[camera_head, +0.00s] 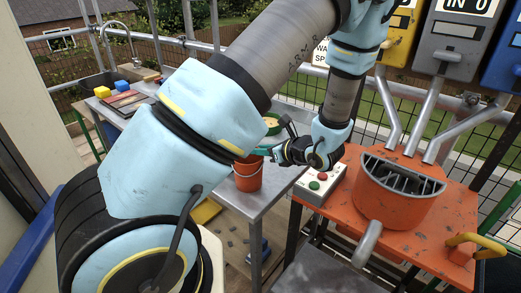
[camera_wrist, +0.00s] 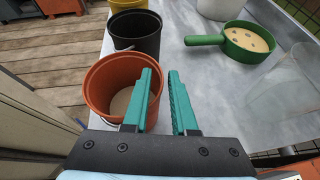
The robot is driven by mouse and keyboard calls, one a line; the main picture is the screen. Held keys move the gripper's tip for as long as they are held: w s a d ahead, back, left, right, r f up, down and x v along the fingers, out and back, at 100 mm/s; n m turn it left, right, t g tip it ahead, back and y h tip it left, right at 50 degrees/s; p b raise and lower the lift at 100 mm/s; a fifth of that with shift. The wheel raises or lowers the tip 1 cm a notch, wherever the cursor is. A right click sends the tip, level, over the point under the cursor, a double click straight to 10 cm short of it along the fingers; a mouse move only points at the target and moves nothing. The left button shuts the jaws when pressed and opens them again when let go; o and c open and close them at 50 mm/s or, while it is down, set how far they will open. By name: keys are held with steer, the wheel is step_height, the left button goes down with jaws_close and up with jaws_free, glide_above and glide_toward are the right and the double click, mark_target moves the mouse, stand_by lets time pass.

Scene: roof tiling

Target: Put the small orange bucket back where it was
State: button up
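The small orange bucket (camera_head: 248,180) stands upright on the grey metal table, near its front edge. In the wrist view the bucket (camera_wrist: 98,88) shows a pale inside bottom. My gripper (camera_head: 262,151) is at the bucket's rim, with teal fingers. In the wrist view my gripper (camera_wrist: 163,75) is open, with a clear gap between the fingers. The left finger overlaps the bucket's right side and the right finger is outside it. The left finger hides part of the rim, so I cannot tell whether the wall lies between the fingers or whether they touch it.
A black bucket (camera_wrist: 135,42) stands just beyond the orange one, with a yellow bucket (camera_wrist: 126,4) behind. A green pan (camera_wrist: 250,43) and a white bucket (camera_wrist: 218,8) are to the right. A button box (camera_head: 320,184) and an orange grated hopper (camera_head: 398,200) stand right in the head view.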

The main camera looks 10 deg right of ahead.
steer(key=shift+o, duration=1.1)
steer(key=shift+r, duration=0.1)
steer(key=b+v, duration=0.3)
steer(key=v, duration=0.8)
steer(key=s+a+r+n+g+h, duration=0.1)
steer(key=a+n+g+h, duration=0.3)
steer(key=a+n, duration=0.6)
steer(key=s+a+r+n+g+h, duration=0.1)
steer(key=s+a+n+g+h, duration=0.1)
steer(key=a+n, duration=0.9)
steer(key=shift+a+r+n+g+h, duration=0.3)
steer(key=shift+n+g+h, duration=0.85)
steer(key=shift+n, duration=2.65)
